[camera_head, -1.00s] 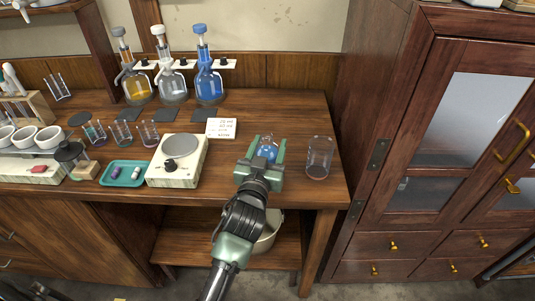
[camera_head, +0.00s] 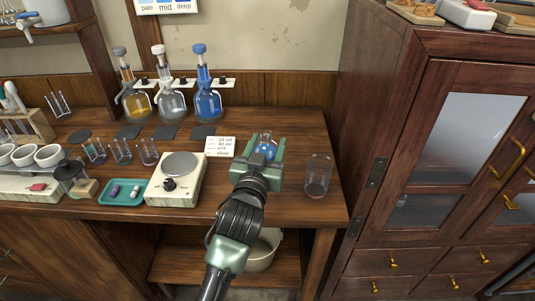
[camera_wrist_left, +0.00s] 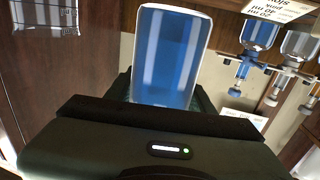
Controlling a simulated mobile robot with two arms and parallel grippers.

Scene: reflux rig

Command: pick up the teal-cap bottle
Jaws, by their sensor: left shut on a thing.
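My left gripper (camera_head: 265,150) is shut on a clear glass vessel with blue liquid (camera_head: 266,148), over the right part of the bench. In the left wrist view the vessel (camera_wrist_left: 170,55) stands up between the fingers, its lower end hidden by the gripper. I see no teal cap on it. A teal tray (camera_head: 142,202) on the bench holds two small items, one purple (camera_head: 115,190) and one pale (camera_head: 134,191). They are too small to tell whether either is a teal-cap bottle. My right gripper is not in view.
An empty-looking beaker (camera_head: 318,177) stands right of my gripper. A hotplate (camera_head: 178,178) and a written card (camera_head: 220,147) are to its left. Flasks (camera_head: 208,104) stand along the back. A tall cabinet (camera_head: 400,150) bounds the right side.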

